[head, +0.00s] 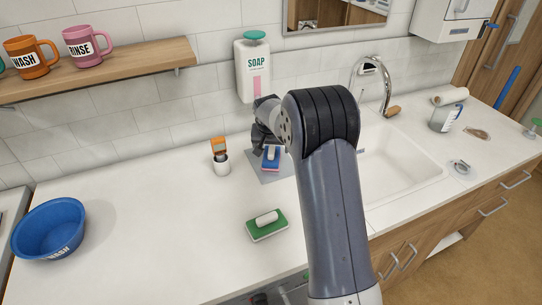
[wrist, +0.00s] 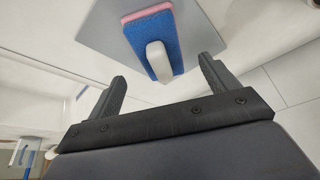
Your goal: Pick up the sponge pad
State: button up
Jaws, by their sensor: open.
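A pad with a blue layer, a pink layer and a white handle (head: 271,160) lies on a grey mat (head: 268,179) at the back of the counter, left of the sink. In the wrist view the blue pad (wrist: 143,36) is ahead, its white handle pointing between my fingers. My gripper (wrist: 162,68) is open and empty, its fingers apart from the pad on either side of the handle. In the head view my arm hides part of the gripper and mat. A second pad, green with a white handle (head: 267,225), lies nearer the counter front.
A small white holder with an orange top (head: 221,160) stands just left of the mat. A soap dispenser (head: 252,70) hangs on the wall behind. The sink (head: 400,165) is to the right, a blue bowl (head: 50,228) far left. The left counter middle is clear.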

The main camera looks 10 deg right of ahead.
aim_at(272, 149)
jog(key=shift+w+p+x, duration=0.15)
jog(key=shift+p+x, duration=0.4)
jog(key=shift+x, duration=0.8)
jog(key=shift+w+p+x, duration=0.15)
jog(key=shift+p+x, duration=0.4)
jog(key=shift+x, duration=0.75)
jog(key=shift+r, duration=0.1)
jog(key=shift+c, duration=0.3)
jog(key=c, duration=1.1)
jog(key=shift+s+r+b, duration=0.15)
jog(key=shift+r+b, duration=0.1)
jog(key=shift+b, duration=0.15)
jog(key=shift+d+r, duration=0.1)
jog(key=shift+r, duration=0.1)
notch_tip(272, 149, up, 6)
jog(key=shift+f+b, duration=0.2)
jog(key=shift+b, duration=0.85)
jog(key=shift+s+d+r, duration=0.1)
jog(key=shift+s+r, duration=0.15)
jog(key=shift+s, duration=0.35)
jog(key=s+d+b, duration=0.1)
jog(key=s, duration=0.5)
jog(key=s+d+b, duration=0.1)
jog(key=s+b, duration=0.1)
jog(key=s, duration=0.4)
jog(key=s+d+b, duration=0.1)
jog(key=s+b, duration=0.1)
jog(key=s, duration=0.4)
jog(key=shift+s+d, duration=0.1)
jog(key=shift+d, duration=0.2)
